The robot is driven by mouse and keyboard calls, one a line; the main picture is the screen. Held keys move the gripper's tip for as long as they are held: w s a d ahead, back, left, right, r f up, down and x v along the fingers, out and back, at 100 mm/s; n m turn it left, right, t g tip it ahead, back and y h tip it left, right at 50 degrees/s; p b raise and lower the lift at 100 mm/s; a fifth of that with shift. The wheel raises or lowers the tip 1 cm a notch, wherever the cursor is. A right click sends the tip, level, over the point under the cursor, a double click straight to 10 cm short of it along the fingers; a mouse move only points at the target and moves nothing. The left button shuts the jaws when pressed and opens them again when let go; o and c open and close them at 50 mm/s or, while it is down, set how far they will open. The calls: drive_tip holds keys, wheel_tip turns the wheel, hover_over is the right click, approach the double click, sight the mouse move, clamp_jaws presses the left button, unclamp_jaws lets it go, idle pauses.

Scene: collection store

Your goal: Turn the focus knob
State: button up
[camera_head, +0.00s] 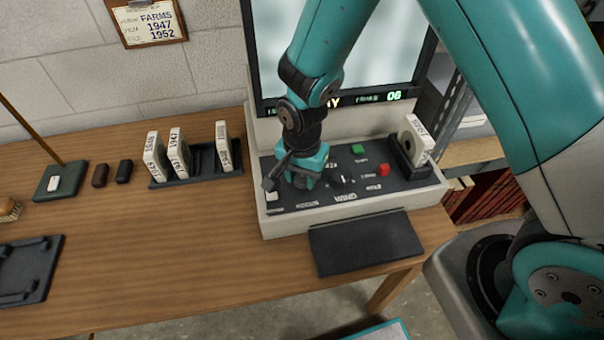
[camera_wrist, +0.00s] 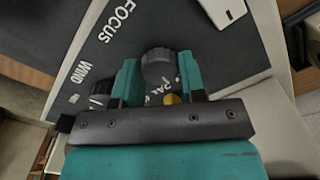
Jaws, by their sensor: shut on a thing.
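The microfilm reader's control panel (camera_head: 330,195) is dark on a pale base, below a lit screen (camera_head: 350,50). My gripper (camera_head: 300,180) is down on the left part of the panel. In the wrist view, my gripper (camera_wrist: 157,74) is shut on the dark round focus knob (camera_wrist: 158,62), one finger on each side. The word FOCUS is printed on the panel near it. In the head view my gripper hides this knob. A second knob (camera_head: 342,180), by the WIND label, stands to the right of my gripper; it also shows in the wrist view (camera_wrist: 103,87).
A green button (camera_head: 358,149) and a red button (camera_head: 384,169) are on the panel. A boxed reel (camera_head: 416,138) stands in a holder at its right. A rack (camera_head: 203,160) with white boxes stands to the left. A dark plate (camera_head: 365,243) lies in front.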

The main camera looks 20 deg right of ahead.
sight(302, 178)
drive_tip(key=n, duration=1)
drive_tip(key=shift+n, duration=0.3)
idle(0.5)
drive_tip(key=o, duration=0.9)
drive_tip(key=shift+r, duration=0.1)
wheel_tip(302, 178, up, 17)
drive_tip(key=shift+r+b, duration=0.15)
drive_tip(key=shift+b, duration=0.25)
